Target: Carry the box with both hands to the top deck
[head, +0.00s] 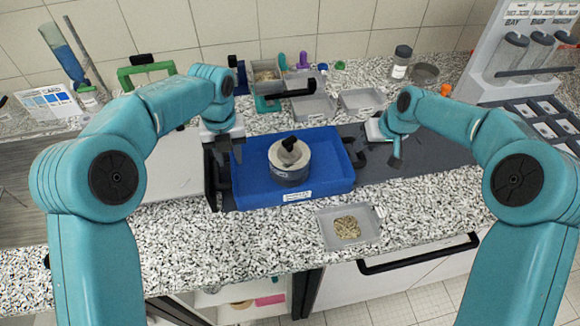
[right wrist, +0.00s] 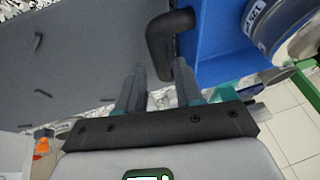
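A blue open box (head: 328,172) with a label on its front stands on a dark mat on the counter. It has a black handle at each end. A round grey and cream container with a black knob (head: 290,160) stands inside it. My left gripper (head: 226,155) points down at the box's left end, by the left handle (head: 211,180); its fingers look parted. My right gripper (head: 392,158) is to the right of the right handle (head: 357,152). In the right wrist view the fingers of my right gripper (right wrist: 160,75) are apart, with the black handle (right wrist: 165,45) just ahead, not clamped.
A small tray of grains (head: 347,228) sits in front of the box. Grey trays (head: 362,102) and a jar (head: 400,62) stand behind it. A rack of clear tubes (head: 530,50) is at the back right. The dark mat right of the box (head: 440,155) is clear.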

